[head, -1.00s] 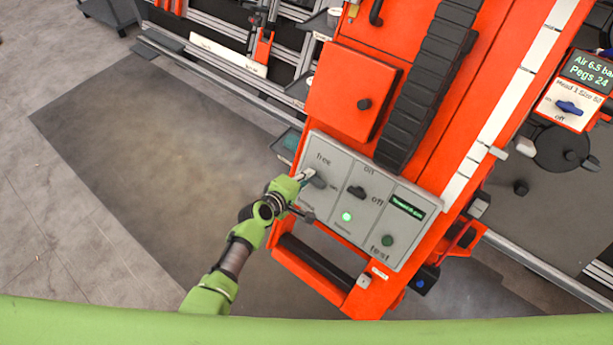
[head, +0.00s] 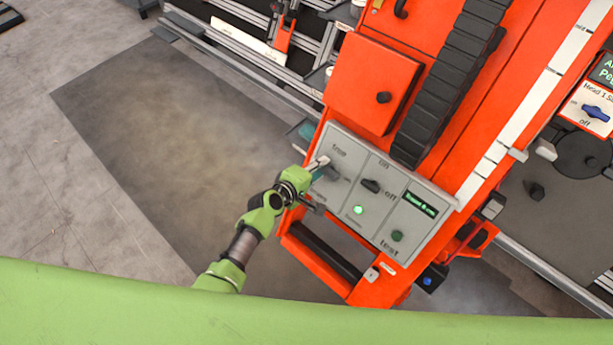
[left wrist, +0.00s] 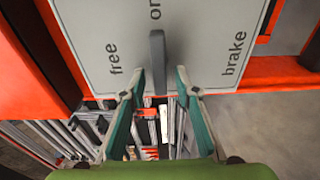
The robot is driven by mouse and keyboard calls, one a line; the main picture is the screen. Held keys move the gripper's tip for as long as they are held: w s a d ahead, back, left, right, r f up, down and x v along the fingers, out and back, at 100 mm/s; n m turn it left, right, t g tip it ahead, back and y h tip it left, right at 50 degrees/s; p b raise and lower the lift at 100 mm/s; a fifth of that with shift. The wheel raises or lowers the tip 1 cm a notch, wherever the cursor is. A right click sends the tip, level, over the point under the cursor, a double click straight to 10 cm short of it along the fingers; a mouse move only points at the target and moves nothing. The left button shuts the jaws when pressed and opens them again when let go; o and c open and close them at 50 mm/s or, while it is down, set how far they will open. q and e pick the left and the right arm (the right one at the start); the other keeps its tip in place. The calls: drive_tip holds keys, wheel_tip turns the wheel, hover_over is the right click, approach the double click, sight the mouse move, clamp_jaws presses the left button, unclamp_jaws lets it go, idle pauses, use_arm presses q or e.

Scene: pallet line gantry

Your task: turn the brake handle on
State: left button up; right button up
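The brake handle, a grey lever (left wrist: 157,60), stands out from a light grey panel (left wrist: 205,50) in the left wrist view. It lies between the printed words "free" on the left and "brake" on the right, with its upper end just under "on". My left gripper (left wrist: 157,93) is open, with one finger on each side of the handle's near end and gaps showing on both sides. In the head view the left gripper (head: 318,185) is at the panel's left part and partly covers the handle (head: 329,173). My right gripper is not in view.
Beside the handle are an on/off switch (head: 371,187), a lit green lamp (head: 358,210), a small display (head: 420,204) and a test button (head: 397,236). A dark bar (head: 320,255) runs below the panel. Open floor (head: 180,140) lies to the left.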

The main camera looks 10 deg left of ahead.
use_arm(q)
drive_tip(key=v, duration=1.1)
idle(0.3)
drive_tip(key=s+a+f+m+g+y, duration=0.25)
drive_tip(key=s+f, duration=0.55)
drive_tip(key=f, duration=0.5)
drive_tip(key=s+a+f+m+g+y, duration=0.1)
drive_tip(key=s+a+f+m+g, duration=0.25)
drive_tip(key=s+f, duration=0.7)
drive_tip(key=s+a+f+m+g+y, duration=0.1)
drive_tip(key=s+a+f+m, duration=0.1)
drive_tip(key=s+f, duration=0.3)
drive_tip(key=s+a+f+m+g, duration=0.1)
drive_tip(key=s+a+f+m, duration=0.2)
drive_tip(key=s, duration=0.9)
drive_tip(key=s+a+f+m+g+y, duration=0.1)
drive_tip(key=s+a+f+m, duration=0.2)
drive_tip(key=s+a+f, duration=0.2)
drive_tip(key=s+f, duration=0.2)
drive_tip(key=s, duration=0.2)
drive_tip(key=shift+a+g+y, duration=0.3)
drive_tip(key=shift+g+y, duration=0.05)
drive_tip(key=shift+g, duration=0.05)
